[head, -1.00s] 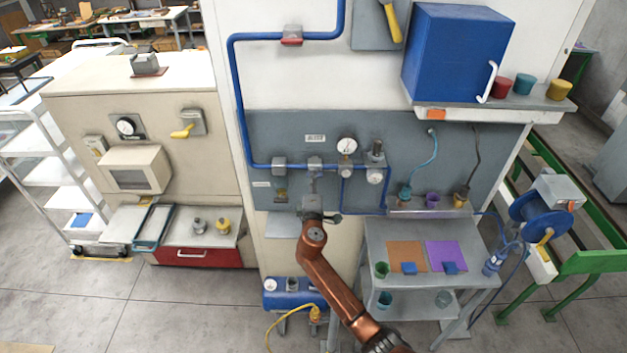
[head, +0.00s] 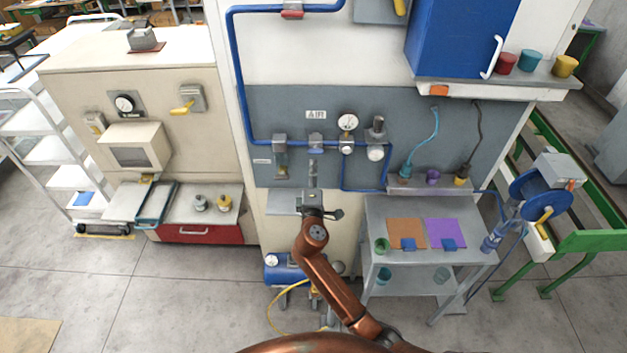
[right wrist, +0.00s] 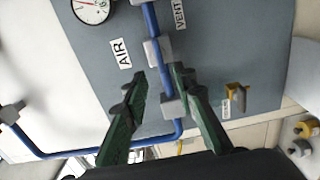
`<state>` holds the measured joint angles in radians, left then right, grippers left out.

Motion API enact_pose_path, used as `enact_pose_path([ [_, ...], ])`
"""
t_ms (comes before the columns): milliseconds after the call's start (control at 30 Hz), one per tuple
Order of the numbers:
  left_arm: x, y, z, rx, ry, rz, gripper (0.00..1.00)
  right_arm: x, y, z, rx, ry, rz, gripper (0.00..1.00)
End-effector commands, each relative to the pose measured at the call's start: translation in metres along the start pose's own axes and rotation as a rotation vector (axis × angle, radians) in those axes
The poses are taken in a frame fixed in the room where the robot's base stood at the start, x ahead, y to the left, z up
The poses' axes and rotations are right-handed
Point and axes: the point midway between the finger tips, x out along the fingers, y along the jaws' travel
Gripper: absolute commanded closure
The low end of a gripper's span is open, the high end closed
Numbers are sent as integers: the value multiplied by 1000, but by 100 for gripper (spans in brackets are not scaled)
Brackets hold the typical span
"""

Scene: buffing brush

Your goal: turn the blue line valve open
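The blue line (head: 262,142) runs across the grey panel through several grey fittings. The middle fitting (head: 316,141), under the AIR label, appears to be the valve. It also shows in the right wrist view as a grey block (right wrist: 155,51) on the pipe. I cannot make out its handle or its position. My right gripper (head: 313,168) is below this fitting in the head view. In the right wrist view its two green fingers (right wrist: 160,76) are apart, pointing at the pipe, with nothing visibly held. Contact with the valve cannot be told. My left gripper is not in view.
A round gauge (head: 347,121) and a regulator (head: 376,140) sit right of the fitting. A left fitting (head: 280,142) has a yellowish part below it. A grey cart (head: 375,215) stands at lower right, and a blue tank (head: 285,270) is below the panel.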

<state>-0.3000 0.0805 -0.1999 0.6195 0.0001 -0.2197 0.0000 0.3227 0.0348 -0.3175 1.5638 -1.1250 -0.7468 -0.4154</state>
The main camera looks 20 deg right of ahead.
Motion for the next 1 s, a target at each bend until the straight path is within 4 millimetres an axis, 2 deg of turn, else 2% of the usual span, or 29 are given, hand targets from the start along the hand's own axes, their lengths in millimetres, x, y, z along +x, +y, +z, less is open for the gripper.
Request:
enact_pose_path([
  [100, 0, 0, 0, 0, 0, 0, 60, -23, -1, 0, 2, -1, -2, 75],
  [300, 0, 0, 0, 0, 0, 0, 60, -43, 0, 0, 1, 0, -1, 75],
  [867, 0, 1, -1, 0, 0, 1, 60, -46, 0, 0, 1, -1, -1, 75],
  [933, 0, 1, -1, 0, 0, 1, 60, -47, -4, 5, 12, -8, -12, 75],
  [1000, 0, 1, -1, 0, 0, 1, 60, -51, -15, 19, 46, -28, -41, 75],
])
